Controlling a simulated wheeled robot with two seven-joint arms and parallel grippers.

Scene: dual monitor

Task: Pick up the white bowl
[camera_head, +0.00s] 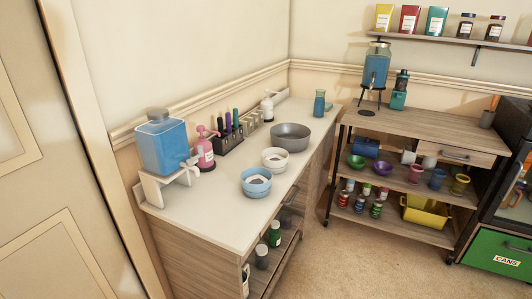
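A white bowl (275,165) stands upright on the pale countertop (215,215), near its front edge. It sits between a blue bowl (256,190) in front of it and a larger grey bowl (291,144) behind it. Something dark shows inside the white bowl, too small to make out. Neither of my grippers shows in the head view.
A blue dispenser (162,143) on a white stand, a pink pump bottle (203,150) and a rack of dark bottles line the wall behind the bowls. A blue bottle (319,103) stands at the far end. A wooden shelf cart (430,133) is at right; carpet lies between.

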